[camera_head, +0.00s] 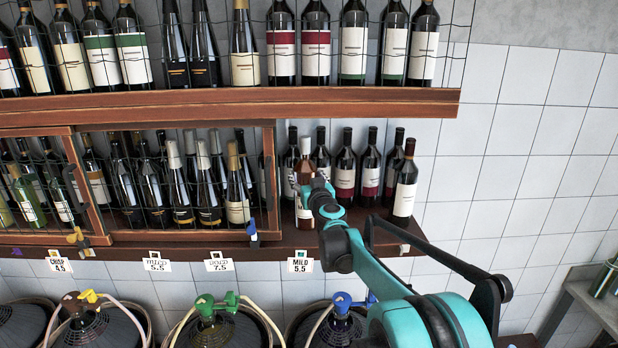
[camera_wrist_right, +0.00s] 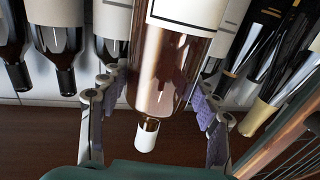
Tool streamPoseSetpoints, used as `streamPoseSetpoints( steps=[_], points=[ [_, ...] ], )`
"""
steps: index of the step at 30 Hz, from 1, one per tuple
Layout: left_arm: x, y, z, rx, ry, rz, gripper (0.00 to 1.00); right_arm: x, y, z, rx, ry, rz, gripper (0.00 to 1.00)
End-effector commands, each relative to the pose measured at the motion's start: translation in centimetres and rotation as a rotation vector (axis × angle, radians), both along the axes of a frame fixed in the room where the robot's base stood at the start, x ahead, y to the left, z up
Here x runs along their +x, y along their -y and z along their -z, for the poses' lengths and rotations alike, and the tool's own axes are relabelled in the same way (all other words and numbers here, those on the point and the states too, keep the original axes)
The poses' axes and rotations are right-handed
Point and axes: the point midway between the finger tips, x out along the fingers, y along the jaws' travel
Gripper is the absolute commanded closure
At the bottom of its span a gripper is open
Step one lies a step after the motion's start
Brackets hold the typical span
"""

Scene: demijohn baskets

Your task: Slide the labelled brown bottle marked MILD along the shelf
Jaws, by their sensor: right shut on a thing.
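The brown bottle (camera_head: 306,150) stands upright on the lower shelf, in front of a row of dark wine bottles. It has a pale label and a white band at its neck. My right gripper (camera_head: 308,190) is at the bottle and hides part of it. In the right wrist view, the brown bottle (camera_wrist_right: 160,70) appears inverted between the two fingers of my right gripper (camera_wrist_right: 158,95), which is shut on it. The lettering on its label is too small to read. A MILD 5.5 tag (camera_head: 300,262) hangs on the shelf edge below. My left gripper is not in view.
Dark bottles (camera_head: 345,172) stand close behind and to the right on the lower shelf (camera_head: 270,247). A wooden-framed wire rack (camera_head: 272,180) with bottles is just left. The upper shelf (camera_head: 230,103) overhangs. Basketed demijohns (camera_head: 232,325) stand below.

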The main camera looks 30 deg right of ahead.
Motion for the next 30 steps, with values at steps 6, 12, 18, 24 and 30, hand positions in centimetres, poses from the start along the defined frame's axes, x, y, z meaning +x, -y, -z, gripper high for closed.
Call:
streamPoseSetpoints(
  steps=[6, 12, 18, 24, 30],
  points=[
    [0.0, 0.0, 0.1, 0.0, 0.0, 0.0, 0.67, 0.3, -0.6, 0.0, 0.002, 0.001, -0.002, 0.98],
    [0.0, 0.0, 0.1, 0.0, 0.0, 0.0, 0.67, 0.5, -1.1, 0.0, 0.002, 0.001, -0.001, 0.98],
    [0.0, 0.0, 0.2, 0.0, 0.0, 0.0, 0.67, 0.8, -1.6, 0.0, 0.002, 0.001, -0.003, 0.98],
    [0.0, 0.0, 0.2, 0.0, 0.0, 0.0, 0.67, 0.9, -1.9, 0.0, 0.002, 0.001, -0.002, 0.98],
    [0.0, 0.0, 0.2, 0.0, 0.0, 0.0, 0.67, 0.9, -1.9, 0.0, 0.002, 0.001, -0.002, 0.98]
  ],
)
